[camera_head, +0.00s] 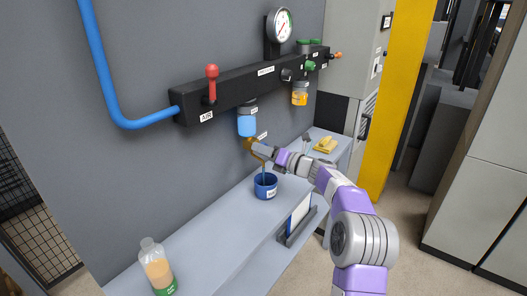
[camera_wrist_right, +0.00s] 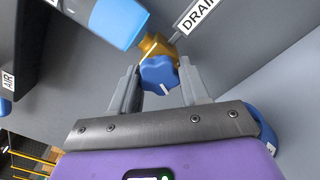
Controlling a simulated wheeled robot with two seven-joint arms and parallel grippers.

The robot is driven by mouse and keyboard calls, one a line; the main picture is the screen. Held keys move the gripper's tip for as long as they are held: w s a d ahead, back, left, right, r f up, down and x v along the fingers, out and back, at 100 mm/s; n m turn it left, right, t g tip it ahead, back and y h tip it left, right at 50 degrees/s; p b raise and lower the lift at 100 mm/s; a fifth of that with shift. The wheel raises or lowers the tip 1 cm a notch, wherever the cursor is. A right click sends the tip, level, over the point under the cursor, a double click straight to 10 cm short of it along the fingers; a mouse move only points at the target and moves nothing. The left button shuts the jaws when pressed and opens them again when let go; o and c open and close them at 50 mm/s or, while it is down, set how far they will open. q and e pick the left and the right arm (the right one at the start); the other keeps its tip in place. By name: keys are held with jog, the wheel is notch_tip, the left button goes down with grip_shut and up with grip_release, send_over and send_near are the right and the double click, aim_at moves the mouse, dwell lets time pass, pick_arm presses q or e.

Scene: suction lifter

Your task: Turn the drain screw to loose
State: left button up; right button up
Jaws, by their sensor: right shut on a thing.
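The drain screw (camera_wrist_right: 158,73) is a blue lobed knob with a white mark, on a brass fitting (camera_wrist_right: 154,44) under the blue filter bowl (camera_wrist_right: 112,20). In the head view the brass fitting (camera_head: 249,144) shows below the blue bowl (camera_head: 246,123), and the knob is mostly hidden by my gripper. My right gripper (camera_head: 264,151) reaches in from the right. In the wrist view its fingers (camera_wrist_right: 158,80) are on both sides of the knob, shut on it. A DRAIN label (camera_wrist_right: 199,14) is beside the fitting. My left gripper is not in view.
A blue cup (camera_head: 265,187) stands on the grey shelf (camera_head: 205,232) below the fitting, with a thin dark strand above it. A bottle (camera_head: 157,268) stands at the front left. The black manifold (camera_head: 245,88) carries a red lever (camera_head: 212,83) and gauge (camera_head: 280,25).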

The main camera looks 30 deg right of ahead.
jog(key=shift+n, duration=0.4)
jog(key=o, duration=1)
jog(key=shift+c, duration=0.2)
jog(key=shift+s+d, duration=0.1)
jog(key=v, duration=0.7)
jog(key=shift+s+p, duration=0.25)
jog(key=shift+p, duration=0.2)
